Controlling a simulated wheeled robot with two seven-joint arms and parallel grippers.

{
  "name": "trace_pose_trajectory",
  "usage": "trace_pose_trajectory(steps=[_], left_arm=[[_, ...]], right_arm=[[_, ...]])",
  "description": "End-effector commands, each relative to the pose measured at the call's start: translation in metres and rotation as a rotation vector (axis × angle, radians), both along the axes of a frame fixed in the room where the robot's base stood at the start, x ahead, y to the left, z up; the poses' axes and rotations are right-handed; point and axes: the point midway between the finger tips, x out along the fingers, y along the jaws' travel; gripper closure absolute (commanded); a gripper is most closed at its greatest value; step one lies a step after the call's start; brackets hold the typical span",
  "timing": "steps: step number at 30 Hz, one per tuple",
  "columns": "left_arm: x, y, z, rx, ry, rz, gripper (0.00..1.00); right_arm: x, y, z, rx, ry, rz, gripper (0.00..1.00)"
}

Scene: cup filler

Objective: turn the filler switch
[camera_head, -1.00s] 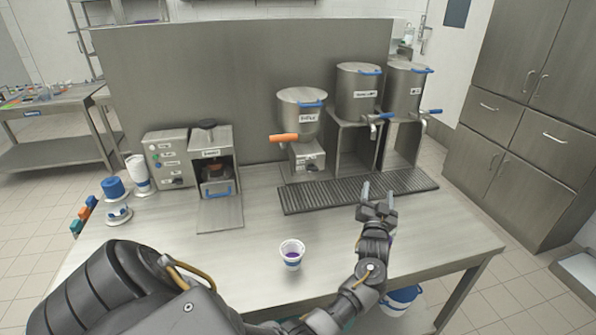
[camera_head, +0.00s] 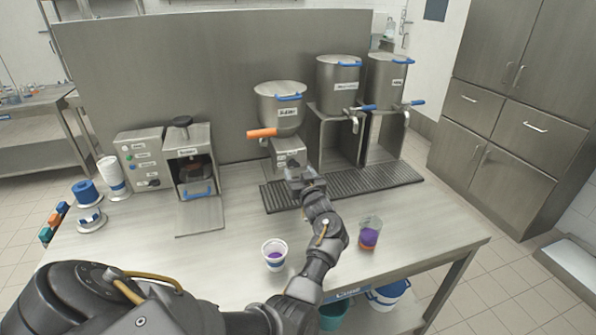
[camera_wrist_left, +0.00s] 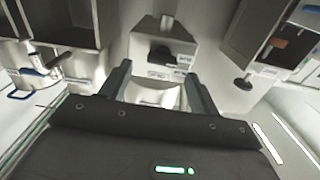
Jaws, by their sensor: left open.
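The filler is a steel funnel (camera_head: 280,108) with an orange handle (camera_head: 262,133) above a small steel box (camera_head: 287,150). Its dark switch knob (camera_wrist_left: 165,55) sits on the box's labelled front and shows clearly in the left wrist view. My left gripper (camera_head: 300,175) is just in front of the box, at the drip grate's edge. In the left wrist view its two fingers (camera_wrist_left: 157,78) are spread apart with nothing between them. The knob lies beyond the fingertips, and I see no contact. In the head view the gripper partly covers the box's lower front. My right gripper is out of view.
A white cup (camera_head: 274,255) with purple contents stands left of my forearm, and a clear cup (camera_head: 369,233) with purple contents stands right. Two steel urns (camera_head: 338,85) with taps stand right of the filler. A machine with a knob (camera_head: 188,165) stands left. The grate (camera_head: 400,176) is clear.

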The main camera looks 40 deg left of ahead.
Motion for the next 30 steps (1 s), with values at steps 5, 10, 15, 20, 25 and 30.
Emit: trace_pose_trajectory(steps=[5, 10, 15, 20, 25, 30], left_arm=[[0.004, 0.022, -0.002, 0.002, 0.000, 0.004, 0.38], [0.005, 0.030, 0.000, 0.000, 0.000, 0.005, 0.38], [0.004, 0.031, 0.000, 0.000, 0.000, 0.006, 0.38], [0.004, 0.031, 0.000, 0.001, 0.001, 0.006, 0.47], [0.005, 0.030, 0.000, 0.001, 0.001, 0.005, 0.70], [0.006, 0.029, 0.000, 0.001, 0.002, 0.003, 0.83]], right_arm=[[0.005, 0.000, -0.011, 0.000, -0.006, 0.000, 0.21], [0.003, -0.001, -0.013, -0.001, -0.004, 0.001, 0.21], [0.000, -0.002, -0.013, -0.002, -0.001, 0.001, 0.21], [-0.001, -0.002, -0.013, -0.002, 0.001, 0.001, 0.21], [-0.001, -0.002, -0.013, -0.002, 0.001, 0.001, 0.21], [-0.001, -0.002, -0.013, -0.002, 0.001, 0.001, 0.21]])
